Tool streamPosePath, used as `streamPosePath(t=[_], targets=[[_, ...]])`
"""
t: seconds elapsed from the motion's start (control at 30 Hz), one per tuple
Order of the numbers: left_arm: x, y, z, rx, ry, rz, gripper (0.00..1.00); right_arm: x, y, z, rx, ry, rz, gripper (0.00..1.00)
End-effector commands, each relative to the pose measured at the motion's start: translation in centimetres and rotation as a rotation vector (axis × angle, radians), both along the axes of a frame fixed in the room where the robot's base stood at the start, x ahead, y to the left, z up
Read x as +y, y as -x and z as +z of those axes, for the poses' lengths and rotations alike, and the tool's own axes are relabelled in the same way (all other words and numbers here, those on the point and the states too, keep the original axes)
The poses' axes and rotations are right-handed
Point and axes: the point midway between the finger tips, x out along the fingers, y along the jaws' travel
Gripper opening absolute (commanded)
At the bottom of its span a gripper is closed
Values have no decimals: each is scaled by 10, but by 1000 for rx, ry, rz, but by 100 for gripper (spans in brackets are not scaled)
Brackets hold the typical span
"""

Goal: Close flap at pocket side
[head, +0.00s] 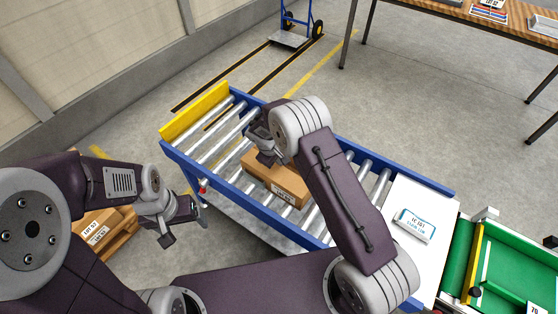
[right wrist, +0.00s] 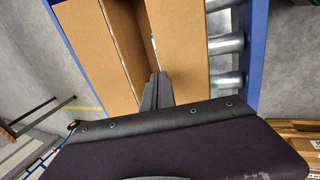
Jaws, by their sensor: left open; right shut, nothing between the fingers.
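A brown cardboard box (head: 284,184) with a printed label sits on the roller conveyor. My right arm hides part of it. In the right wrist view a wide brown panel (right wrist: 93,48) lies on the left and another panel (right wrist: 180,50) on the right, with a narrower brown strip between them; I cannot tell which is the pocket-side flap. My right gripper (head: 264,154) is at the box's far left part. Its fingers are shut and empty in the right wrist view (right wrist: 157,80), by the edge of the right panel; contact is unclear. My left gripper (head: 186,224) is open and empty, left of the conveyor.
The conveyor has blue side rails (head: 265,221) and a yellow end stop (head: 195,111). A white table (head: 432,203) with a labelled packet (head: 414,226) adjoins its right end, beside a green belt (head: 510,265). Boxes (head: 92,229) stand on a pallet at lower left.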

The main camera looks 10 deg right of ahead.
Motion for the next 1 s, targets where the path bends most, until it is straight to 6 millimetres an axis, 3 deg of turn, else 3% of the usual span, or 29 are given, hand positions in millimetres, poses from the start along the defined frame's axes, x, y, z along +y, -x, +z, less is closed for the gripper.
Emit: streamPosePath(t=[0.17,0.3,0.63,0.8,1.0], targets=[[0,0,10,0,0,0,80,-1,-1,12,0,0,-1,0],[0,0,44,0,0,0,80,-5,-2,52,-1,0,-3,0],[0,0,48,0,0,0,80,-5,-3,124,-3,0,-1,0],[0,0,49,0,0,0,80,-5,-2,139,-1,0,-2,0],[0,0,49,0,0,0,80,-5,-2,140,0,0,-1,0]])
